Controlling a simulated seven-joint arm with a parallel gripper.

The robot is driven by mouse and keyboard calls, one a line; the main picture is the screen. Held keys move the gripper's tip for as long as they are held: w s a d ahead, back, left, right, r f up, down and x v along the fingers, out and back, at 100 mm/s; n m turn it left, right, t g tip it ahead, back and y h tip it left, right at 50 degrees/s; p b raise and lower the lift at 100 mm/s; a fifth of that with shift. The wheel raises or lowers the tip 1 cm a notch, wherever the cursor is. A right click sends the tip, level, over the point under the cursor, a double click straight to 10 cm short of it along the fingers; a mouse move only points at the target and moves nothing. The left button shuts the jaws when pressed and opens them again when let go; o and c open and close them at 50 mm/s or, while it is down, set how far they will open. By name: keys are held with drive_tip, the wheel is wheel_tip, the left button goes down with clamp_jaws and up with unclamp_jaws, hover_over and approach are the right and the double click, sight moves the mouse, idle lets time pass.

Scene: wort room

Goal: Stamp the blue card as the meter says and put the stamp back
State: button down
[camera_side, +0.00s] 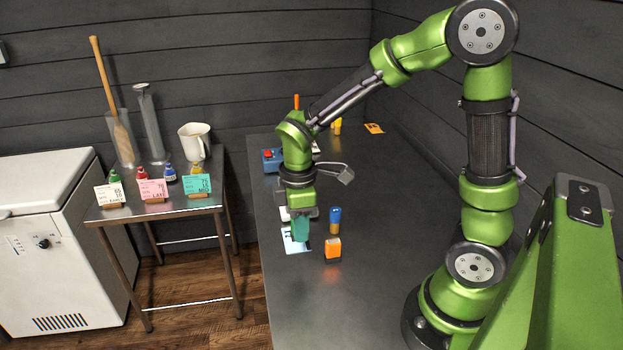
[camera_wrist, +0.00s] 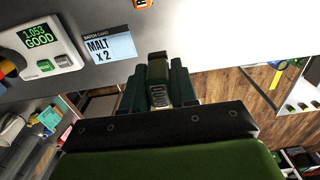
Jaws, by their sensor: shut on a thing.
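My gripper (camera_side: 301,234) is over the blue card (camera_side: 296,241) in the side view. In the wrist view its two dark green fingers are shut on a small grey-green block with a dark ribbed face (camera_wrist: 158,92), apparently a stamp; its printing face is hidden. The blue card (camera_wrist: 110,46) lies flat beyond the fingers and reads "BATCH CARD" and "MALT X 2". The white meter (camera_wrist: 64,62) reads 1.053 GOOD on a green display. It is partly hidden behind my gripper in the side view. An orange block (camera_side: 333,249) and a blue-topped upright piece (camera_side: 335,216) stand right of the card.
A blue box with a red button (camera_side: 271,161) stands farther back on the grey table (camera_side: 380,200). A side table (camera_side: 160,208) at left holds small bottles, colored cards and a white jug (camera_side: 195,141). The table's front middle is clear.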

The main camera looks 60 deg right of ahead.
drive_tip(key=shift+r, duration=0.4)
drive_tip(key=c, duration=1.6)
unclamp_jaws()
drive_tip(key=shift+c, duration=0.6)
hover_over(295, 245)
wheel_tip(295, 245, down, 3)
drive_tip(key=shift+f, duration=2.95)
drive_tip(key=shift+f, duration=0.5)
